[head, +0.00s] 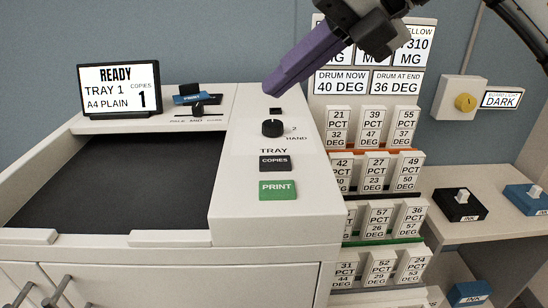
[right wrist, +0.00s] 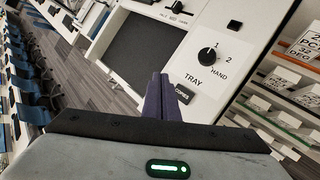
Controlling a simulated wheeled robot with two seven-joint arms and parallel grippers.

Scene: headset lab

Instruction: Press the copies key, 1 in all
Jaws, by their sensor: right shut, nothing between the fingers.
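The copies key (head: 275,163) is a dark key on the printer's light panel, between the tray knob (head: 273,128) and the green print key (head: 278,190). The display (head: 120,90) reads READY, TRAY 1, A4 PLAIN, COPIES 1. My right gripper (head: 272,90) is shut and empty, with its purple fingers over the far end of the panel in the head view. In the right wrist view the fingertips (right wrist: 160,78) appear beside the copies key (right wrist: 184,93), which is partly hidden by them. I cannot tell the gap between tips and panel. My left gripper is out of view.
A dark recessed bed (head: 120,180) lies left of the panel. To the right stand racks of labelled cartridges (head: 379,220) and a shelf with ink boxes (head: 460,205).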

